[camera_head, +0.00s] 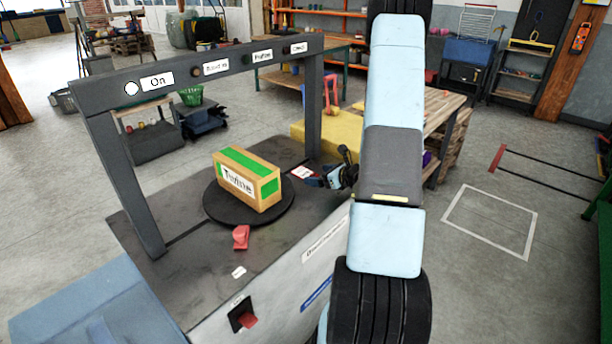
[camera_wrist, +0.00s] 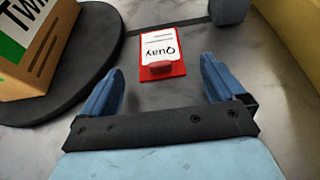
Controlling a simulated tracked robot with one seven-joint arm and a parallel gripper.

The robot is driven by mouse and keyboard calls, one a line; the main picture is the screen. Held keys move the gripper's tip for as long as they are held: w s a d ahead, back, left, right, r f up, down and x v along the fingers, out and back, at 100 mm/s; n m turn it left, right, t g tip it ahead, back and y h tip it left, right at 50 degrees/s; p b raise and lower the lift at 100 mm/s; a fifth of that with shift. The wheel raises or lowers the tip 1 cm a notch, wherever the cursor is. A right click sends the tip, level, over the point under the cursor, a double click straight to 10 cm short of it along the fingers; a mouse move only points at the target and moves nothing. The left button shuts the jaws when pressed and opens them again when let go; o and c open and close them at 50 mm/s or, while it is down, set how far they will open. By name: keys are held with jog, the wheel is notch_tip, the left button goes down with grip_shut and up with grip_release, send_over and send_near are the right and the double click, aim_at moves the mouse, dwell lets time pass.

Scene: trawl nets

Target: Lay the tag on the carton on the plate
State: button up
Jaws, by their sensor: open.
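The carton (camera_head: 248,180) is brown with green bands and a white "Twine" label. It sits on a round black plate (camera_head: 222,213) on the dark machine top. In the wrist view the carton (camera_wrist: 35,45) and the plate (camera_wrist: 95,65) are at upper left. A tag (camera_wrist: 162,50), white with a red border, a red grip and the word "Quay", lies flat on the machine top. In the head view the tag (camera_head: 303,172) lies right of the plate. My gripper (camera_wrist: 158,82) is open and empty, its blue fingers on either side of the tag's near end. In the head view the gripper (camera_head: 325,181) is beside the tag, partly hidden by my arm.
A dark frame (camera_head: 215,65) with labelled lamps, one lit by "On", arches over the machine top. A red piece (camera_head: 241,237) lies in front of the plate. A red switch (camera_head: 245,315) is on the front. A yellow block (camera_head: 340,135) stands behind.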

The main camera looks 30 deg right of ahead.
aim_at(305, 172)
jog(key=shift+x, duration=1.2)
jog(key=c, duration=1.2)
jog(key=shift+r, duration=0.1)
